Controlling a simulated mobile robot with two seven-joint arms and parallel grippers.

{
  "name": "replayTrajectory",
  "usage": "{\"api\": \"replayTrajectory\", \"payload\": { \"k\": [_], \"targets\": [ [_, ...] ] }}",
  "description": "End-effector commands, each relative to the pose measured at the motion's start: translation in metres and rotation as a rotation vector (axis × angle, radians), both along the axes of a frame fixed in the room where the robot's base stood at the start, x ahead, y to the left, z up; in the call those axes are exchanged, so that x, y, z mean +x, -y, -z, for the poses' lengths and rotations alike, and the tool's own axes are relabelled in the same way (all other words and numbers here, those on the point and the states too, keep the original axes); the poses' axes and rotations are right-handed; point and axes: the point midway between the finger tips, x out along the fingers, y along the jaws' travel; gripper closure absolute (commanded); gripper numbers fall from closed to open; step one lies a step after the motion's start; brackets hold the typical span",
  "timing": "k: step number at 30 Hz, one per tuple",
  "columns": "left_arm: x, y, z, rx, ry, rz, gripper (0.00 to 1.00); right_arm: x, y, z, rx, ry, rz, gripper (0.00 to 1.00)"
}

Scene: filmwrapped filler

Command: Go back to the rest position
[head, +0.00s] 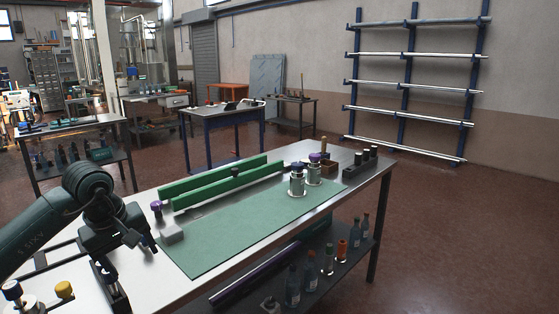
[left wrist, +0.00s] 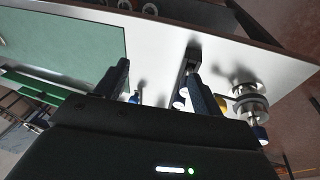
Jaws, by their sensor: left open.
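My left gripper (head: 133,268) is over the near left end of the metal workbench (head: 350,181), left of the green mat (head: 235,232). In the left wrist view its two fingers (left wrist: 157,80) stand apart with nothing between them, and bare bench top shows beyond. The left arm reaches in from the left edge of the head view. My right gripper is not in view.
A grey block (head: 172,234) sits near the gripper. A yellow-knobbed item (head: 64,290) is at lower left. Bottles (head: 292,287) stand on the lower shelf.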

Motion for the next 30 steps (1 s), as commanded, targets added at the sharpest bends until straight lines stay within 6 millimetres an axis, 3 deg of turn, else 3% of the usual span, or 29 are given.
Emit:
{"api": "replayTrajectory", "payload": {
  "k": [1,5,6,9,12,16,20,21,23,24,27,30],
  "targets": [
    [-0.003,0.030,0.020,-0.112,-0.019,0.004,0.32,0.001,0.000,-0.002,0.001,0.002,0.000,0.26],
    [-0.020,0.114,0.055,-0.468,-0.095,-0.043,0.32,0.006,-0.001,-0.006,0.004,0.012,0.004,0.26],
    [-0.029,0.142,0.062,-0.601,-0.138,-0.076,0.32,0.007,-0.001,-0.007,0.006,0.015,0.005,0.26],
    [-0.058,0.214,0.067,-0.985,-0.312,-0.230,0.32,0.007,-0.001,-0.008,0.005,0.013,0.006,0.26],
    [-0.081,0.265,0.053,-1.388,-0.572,-0.489,0.32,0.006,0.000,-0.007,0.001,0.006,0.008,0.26],
    [-0.090,0.285,0.035,-1.830,-1.000,-0.946,0.32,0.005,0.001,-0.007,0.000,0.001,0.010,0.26],
    [-0.085,0.265,0.050,-2.148,-1.504,-1.523,0.32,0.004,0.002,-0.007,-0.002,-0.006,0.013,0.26],
    [-0.085,0.254,0.064,2.045,1.544,1.594,0.32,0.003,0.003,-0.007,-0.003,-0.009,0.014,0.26],
    [-0.090,0.236,0.093,1.678,1.422,1.511,0.32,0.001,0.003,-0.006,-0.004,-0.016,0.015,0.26],
    [-0.099,0.226,0.117,1.448,1.331,1.443,0.32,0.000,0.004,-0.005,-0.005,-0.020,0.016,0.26],
    [-0.131,0.207,0.175,0.975,1.106,1.256,0.32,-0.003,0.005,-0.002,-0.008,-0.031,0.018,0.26],
    [-0.167,0.200,0.217,0.671,0.929,1.101,0.32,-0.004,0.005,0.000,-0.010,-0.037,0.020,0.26]
  ]
}}
